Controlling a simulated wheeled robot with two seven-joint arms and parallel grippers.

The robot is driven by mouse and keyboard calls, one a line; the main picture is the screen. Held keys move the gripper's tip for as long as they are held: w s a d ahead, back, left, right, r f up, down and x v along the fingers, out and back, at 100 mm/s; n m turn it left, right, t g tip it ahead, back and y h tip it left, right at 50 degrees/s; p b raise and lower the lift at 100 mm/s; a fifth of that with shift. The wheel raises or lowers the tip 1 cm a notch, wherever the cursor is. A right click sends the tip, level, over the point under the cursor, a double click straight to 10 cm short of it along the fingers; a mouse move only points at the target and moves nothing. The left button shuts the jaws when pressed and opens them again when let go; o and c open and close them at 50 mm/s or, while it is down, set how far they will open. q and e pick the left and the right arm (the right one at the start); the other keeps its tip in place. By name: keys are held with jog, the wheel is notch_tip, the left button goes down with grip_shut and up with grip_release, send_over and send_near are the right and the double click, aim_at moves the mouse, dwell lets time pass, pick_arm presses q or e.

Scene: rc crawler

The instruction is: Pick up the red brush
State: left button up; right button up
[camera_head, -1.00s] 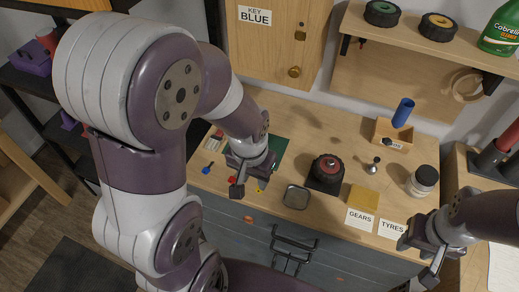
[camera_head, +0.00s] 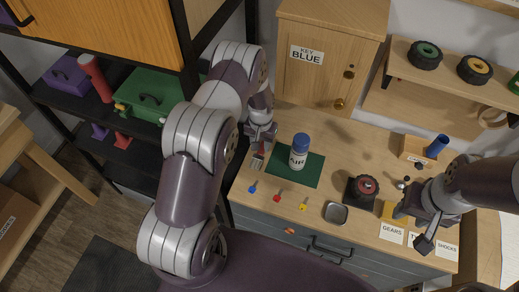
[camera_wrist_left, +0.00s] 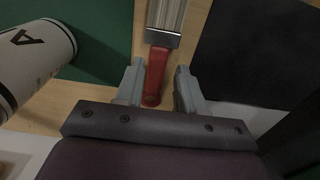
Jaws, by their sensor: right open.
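The red brush (camera_wrist_left: 156,75) lies on the wooden worktop, its bristles pointing up the left wrist view. In the head view only a small part of it (camera_head: 257,162) shows below my left gripper (camera_head: 259,146). In the wrist view my left gripper (camera_wrist_left: 158,88) is open, one finger on each side of the red handle, with narrow gaps. My right gripper (camera_head: 413,228) is open and empty over the right part of the worktop.
A white and blue spray can (camera_head: 298,154) stands on a green mat (camera_head: 312,172) right of the brush. A black shelf (camera_head: 90,105) stands left.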

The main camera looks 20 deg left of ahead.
aim_at(262, 149)
pick_arm(q)
jog(key=shift+f, duration=0.65)
jog(key=shift+d+f, duration=0.1)
jog(key=shift+f, duration=0.3)
jog(key=shift+d+f, duration=0.15)
grip_shut()
pick_arm(e)
jog(key=shift+s+d+r, duration=0.1)
jog(key=shift+d+r, duration=0.05)
jog(key=shift+r, duration=0.35)
jog(key=shift+d+f, duration=0.1)
pick_arm(q)
jog(key=shift+w+r, duration=0.1)
jog(key=shift+r, duration=0.45)
notch_tip(262, 149, up, 9)
jog(key=b, duration=0.2)
jog(key=shift+b, duration=0.3)
pick_arm(e)
notch_tip(262, 149, down, 3)
jog(key=shift+r, duration=0.15)
